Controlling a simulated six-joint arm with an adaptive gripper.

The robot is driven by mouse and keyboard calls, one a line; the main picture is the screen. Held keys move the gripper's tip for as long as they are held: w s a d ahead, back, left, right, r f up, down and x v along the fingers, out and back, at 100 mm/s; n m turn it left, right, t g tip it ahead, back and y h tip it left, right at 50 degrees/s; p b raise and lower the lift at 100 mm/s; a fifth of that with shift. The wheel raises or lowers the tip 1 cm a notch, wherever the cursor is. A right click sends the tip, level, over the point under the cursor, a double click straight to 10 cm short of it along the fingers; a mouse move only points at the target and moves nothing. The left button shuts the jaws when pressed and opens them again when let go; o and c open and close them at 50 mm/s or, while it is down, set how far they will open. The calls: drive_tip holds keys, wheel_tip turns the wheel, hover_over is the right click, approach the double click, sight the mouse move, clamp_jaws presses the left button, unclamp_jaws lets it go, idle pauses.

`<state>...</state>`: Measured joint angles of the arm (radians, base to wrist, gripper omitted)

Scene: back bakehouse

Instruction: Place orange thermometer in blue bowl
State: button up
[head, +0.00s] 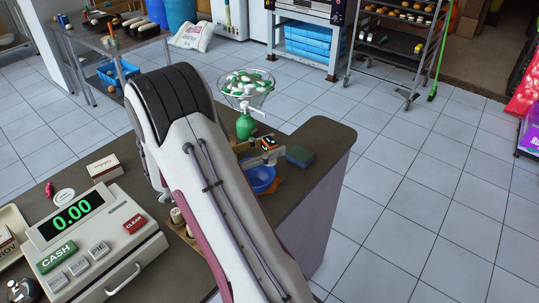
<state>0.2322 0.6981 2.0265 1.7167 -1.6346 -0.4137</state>
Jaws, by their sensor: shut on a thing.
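The blue bowl (261,176) stands on the counter, partly hidden behind my arm. My gripper (268,155) is above the bowl's far side, mostly hidden by my arm. It is shut on a small orange thing with a dark and green face, which looks like the orange thermometer (270,143). The thermometer is held above the counter, apart from the bowl as far as I can tell. Its lower end is not clear.
A green stand (245,126) holds a wide bowl of green and white pieces just behind. A cash register (96,240) stands at left. The counter (328,140) is bare at its far right end.

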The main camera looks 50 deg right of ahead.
drive_tip(key=shift+f, duration=1.45)
drive_tip(key=shift+f, duration=0.15)
drive_tip(key=o, duration=1.1)
